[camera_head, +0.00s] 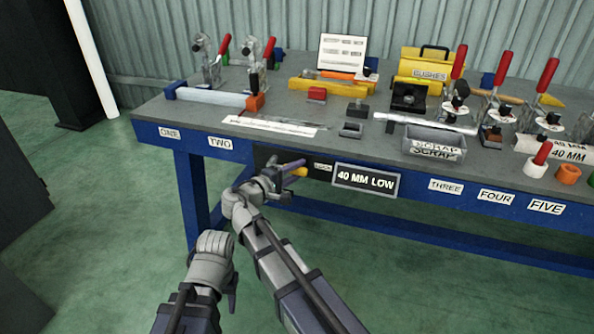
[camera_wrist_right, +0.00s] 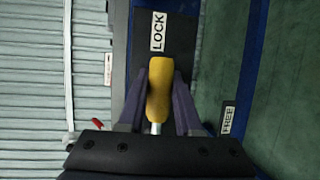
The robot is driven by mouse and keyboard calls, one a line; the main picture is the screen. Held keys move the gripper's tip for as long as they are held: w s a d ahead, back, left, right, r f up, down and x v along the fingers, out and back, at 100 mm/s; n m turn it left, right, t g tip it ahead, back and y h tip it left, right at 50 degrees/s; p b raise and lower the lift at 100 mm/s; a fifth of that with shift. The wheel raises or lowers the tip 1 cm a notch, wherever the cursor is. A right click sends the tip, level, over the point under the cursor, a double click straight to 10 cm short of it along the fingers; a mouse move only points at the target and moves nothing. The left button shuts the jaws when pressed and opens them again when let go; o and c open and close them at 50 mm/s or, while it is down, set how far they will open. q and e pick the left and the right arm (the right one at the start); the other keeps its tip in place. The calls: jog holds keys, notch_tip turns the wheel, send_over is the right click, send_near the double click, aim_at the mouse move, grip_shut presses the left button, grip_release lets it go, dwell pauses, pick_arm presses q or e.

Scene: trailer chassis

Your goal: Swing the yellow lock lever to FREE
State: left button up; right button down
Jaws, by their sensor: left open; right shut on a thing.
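The yellow lock lever (camera_wrist_right: 159,88) lies between the two purple fingers of my right gripper (camera_wrist_right: 160,98) in the right wrist view. Its tip points at the LOCK label (camera_wrist_right: 158,31), and its metal shank shows below the yellow grip. The FREE label (camera_wrist_right: 228,120) is lower right. In the head view, the lever's yellow end (camera_head: 300,171) shows at the table's front, just beyond my right gripper (camera_head: 289,167), which is shut on it. The LOCK label (camera_head: 323,167) is beside it. My left gripper (camera_head: 231,289) is low at the left, open and away from the lever.
The blue-edged workbench (camera_head: 475,172) carries clamps with red handles, a grey SCRAP bin (camera_head: 434,141) and a yellow BUSHES box (camera_head: 424,66). A "40 MM LOW" sign (camera_head: 365,180) hangs on the front edge right of the lever. Green floor in front is clear.

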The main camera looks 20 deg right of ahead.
jog(key=shift+f, duration=0.15)
dwell(0.5)
pick_arm(q)
jog(key=shift+f+b, duration=1.1)
jog(key=shift+f, duration=0.05)
pick_arm(e)
jog(key=w+a+f+m+t+y, duration=0.2)
jog(key=a+f+m+y, duration=0.3)
jog(key=m, duration=0.6)
jog(key=shift+w+a+f+t+y, duration=0.3)
jog(key=shift+w+f+y, duration=0.55)
jog(key=shift+f+y, duration=0.45)
jog(key=c, duration=0.6)
grip_release()
pick_arm(q)
jog(key=shift+r, duration=0.1)
